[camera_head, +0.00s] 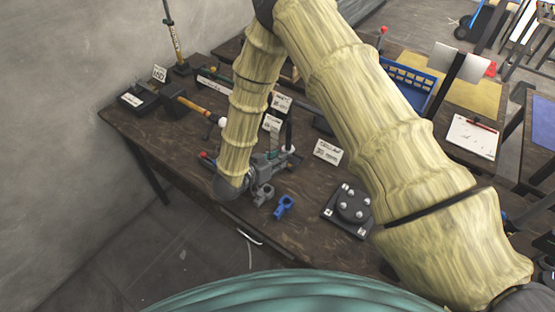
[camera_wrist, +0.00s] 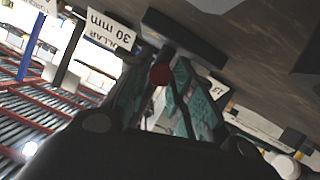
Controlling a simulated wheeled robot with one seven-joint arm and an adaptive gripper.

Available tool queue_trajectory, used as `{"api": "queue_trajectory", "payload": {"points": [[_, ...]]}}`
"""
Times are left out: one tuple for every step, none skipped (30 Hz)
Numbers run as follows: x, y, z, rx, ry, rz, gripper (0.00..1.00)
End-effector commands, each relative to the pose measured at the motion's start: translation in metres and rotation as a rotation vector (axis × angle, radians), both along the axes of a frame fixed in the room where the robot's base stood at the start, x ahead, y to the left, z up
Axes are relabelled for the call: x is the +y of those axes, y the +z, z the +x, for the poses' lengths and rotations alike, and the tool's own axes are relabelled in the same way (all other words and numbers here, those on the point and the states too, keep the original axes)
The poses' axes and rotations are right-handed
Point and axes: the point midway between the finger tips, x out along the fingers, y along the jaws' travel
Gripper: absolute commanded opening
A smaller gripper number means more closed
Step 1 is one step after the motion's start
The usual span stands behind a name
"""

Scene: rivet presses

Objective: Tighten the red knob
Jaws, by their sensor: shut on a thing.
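In the wrist view the red knob (camera_wrist: 160,75) shows as a small dark-red ball on a dark stem. It sits between the two teal-padded fingers of my gripper (camera_wrist: 162,88), which are shut on it. In the head view my gripper (camera_head: 272,158) is low over the dark wooden bench, beside a small grey device. Which red spot there is the held knob, I cannot tell. Much of the device is hidden behind my gripper and arm.
A blue bracket (camera_head: 284,206) and a black plate with silver studs (camera_head: 352,205) lie on the bench (camera_head: 305,225) close by. White label cards, including one (camera_head: 328,152), stand behind. A wooden-handled tool (camera_head: 190,106) lies at the left. The front edge has bare room.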

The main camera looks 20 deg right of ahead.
Motion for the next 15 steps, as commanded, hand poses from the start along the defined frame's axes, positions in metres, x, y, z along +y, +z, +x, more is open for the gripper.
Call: {"api": "queue_trajectory", "payload": {"points": [[0.0006,-0.0002,-0.0003,0.001,0.001,0.001,0.29],[0.0006,-0.0002,-0.0003,0.001,0.001,0.001,0.34],[0.0005,-0.0001,-0.0003,0.001,0.001,0.001,0.41],[0.0005,-0.0002,-0.0002,0.001,0.0,0.0,0.45],[0.0004,-0.0001,-0.0002,0.001,0.0,0.0,0.45],[0.0004,-0.0001,-0.0002,0.001,0.0,0.0,0.45],[0.0003,-0.0001,-0.0002,0.001,0.0,0.0,0.45],[0.0003,-0.0001,-0.0002,0.001,0.0,0.0,0.45],[0.0003,-0.0001,-0.0001,0.001,0.0,0.0,0.45],[0.0002,0.0,-0.0001,0.001,0.0,0.0,0.45],[0.0002,0.0,-0.0001,0.001,0.0,0.0,0.45],[0.0002,0.0,-0.0001,0.001,0.0,0.0,0.45],[0.0005,0.0001,-0.0002,0.001,0.0,0.0,0.45],[0.0011,0.0003,-0.0005,0.001,0.0,0.0,0.45],[0.0022,0.0008,-0.0011,0.001,0.001,0.0,0.45]]}}
